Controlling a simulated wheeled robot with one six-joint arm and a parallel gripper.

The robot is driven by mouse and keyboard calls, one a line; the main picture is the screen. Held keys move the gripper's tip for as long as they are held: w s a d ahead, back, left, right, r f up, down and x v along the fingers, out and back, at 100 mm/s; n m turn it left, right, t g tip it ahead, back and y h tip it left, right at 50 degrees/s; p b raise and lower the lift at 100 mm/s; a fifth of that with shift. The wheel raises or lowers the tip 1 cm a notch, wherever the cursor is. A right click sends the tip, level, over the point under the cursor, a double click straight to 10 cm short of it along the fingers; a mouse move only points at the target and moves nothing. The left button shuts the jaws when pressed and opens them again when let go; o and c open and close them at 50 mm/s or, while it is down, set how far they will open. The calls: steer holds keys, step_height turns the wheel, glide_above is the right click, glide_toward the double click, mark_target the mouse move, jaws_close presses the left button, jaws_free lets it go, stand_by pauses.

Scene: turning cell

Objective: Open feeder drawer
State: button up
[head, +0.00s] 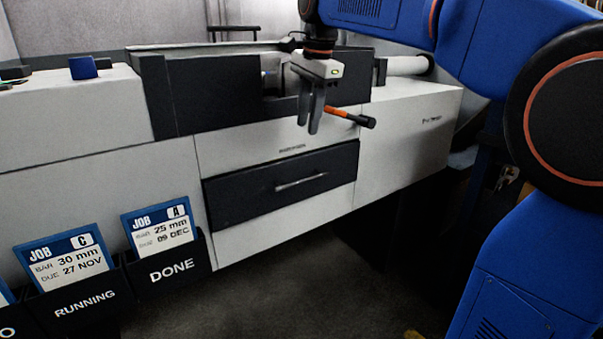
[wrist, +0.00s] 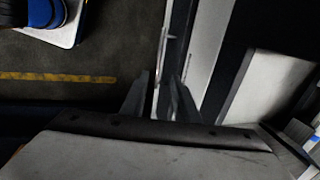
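The feeder drawer (head: 245,197) is a dark panel in the white machine front, with a thin silver bar handle (head: 301,181). Its front looks flush with the panels around it, so it appears shut. My gripper (head: 314,127) points down above and in front of the drawer, higher than the handle, and is not touching it. Its two grey fingers are apart with nothing between them. In the wrist view the fingers (wrist: 158,98) stand apart, and a thin pale bar, seemingly the handle (wrist: 163,48), shows beyond them.
An orange and black lever (head: 350,117) sticks out just right of my fingers. Job card holders (head: 180,262) hang on the machine's front at lower left. The floor (head: 290,295) in front of the drawer looks clear. A yellow line (wrist: 60,77) marks the floor.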

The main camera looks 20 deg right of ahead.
mark_target(300, 181)
steer(key=w+f, duration=0.1)
steer(key=f, duration=0.4)
steer(key=w+f, duration=0.1)
steer(key=f, duration=0.5)
steer(key=w+a+f, duration=0.1)
steer(key=f, duration=0.4)
steer(key=shift+f, duration=0.15)
jaws_close()
